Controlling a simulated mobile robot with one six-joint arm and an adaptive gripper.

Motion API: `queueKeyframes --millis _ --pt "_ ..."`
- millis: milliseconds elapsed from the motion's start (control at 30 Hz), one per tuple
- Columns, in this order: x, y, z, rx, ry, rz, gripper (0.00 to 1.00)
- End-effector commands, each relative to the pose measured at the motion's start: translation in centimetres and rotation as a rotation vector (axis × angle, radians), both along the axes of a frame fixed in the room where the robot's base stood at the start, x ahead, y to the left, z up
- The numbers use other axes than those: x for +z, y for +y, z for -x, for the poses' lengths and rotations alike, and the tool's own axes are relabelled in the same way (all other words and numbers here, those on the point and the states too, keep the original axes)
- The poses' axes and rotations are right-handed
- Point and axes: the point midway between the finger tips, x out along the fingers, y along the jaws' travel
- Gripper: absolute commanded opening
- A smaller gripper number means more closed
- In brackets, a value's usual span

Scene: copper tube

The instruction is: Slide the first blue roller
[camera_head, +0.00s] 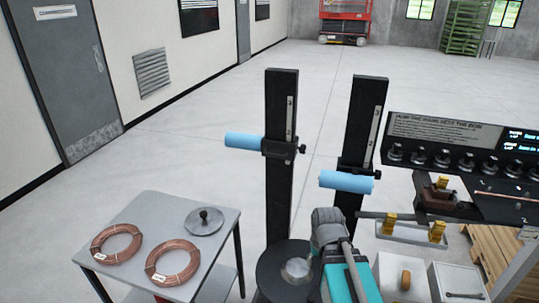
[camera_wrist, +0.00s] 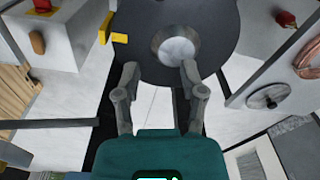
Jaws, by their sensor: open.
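Two blue rollers are mounted on two dark upright posts in the head view. One roller (camera_head: 244,141) sticks out to the left of the left post (camera_head: 281,185). The other roller (camera_head: 346,182) lies across the right post (camera_head: 362,125), lower in the picture. Each sits by a clamp with a small knob. My gripper (camera_wrist: 159,72) is open and empty in the wrist view, its fingers spread before a dark round disc (camera_wrist: 215,20) with a shiny metal hub (camera_wrist: 176,45). No blue roller shows in the wrist view. My fingertips cannot be made out in the head view.
A grey table (camera_head: 150,212) at left holds two copper coils (camera_head: 116,243) (camera_head: 173,262) and a round knobbed lid (camera_head: 204,221). A black machine panel (camera_head: 445,150) with several rollers stands at right. White boxes (camera_head: 402,278) stand at lower right. Open floor lies behind.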

Motion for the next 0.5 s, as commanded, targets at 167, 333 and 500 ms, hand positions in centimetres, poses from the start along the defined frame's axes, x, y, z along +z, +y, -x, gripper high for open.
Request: queueKeyframes --millis 167,333,500 --pt "-0.9 1.4 -3.7 -0.078 -0.14 -0.046 0.51" --pt "-1.0 3.2 -8.3 -0.194 -0.328 -0.133 0.51" --pt "-0.3 5.1 -12.8 -0.321 -0.512 -0.253 0.51"
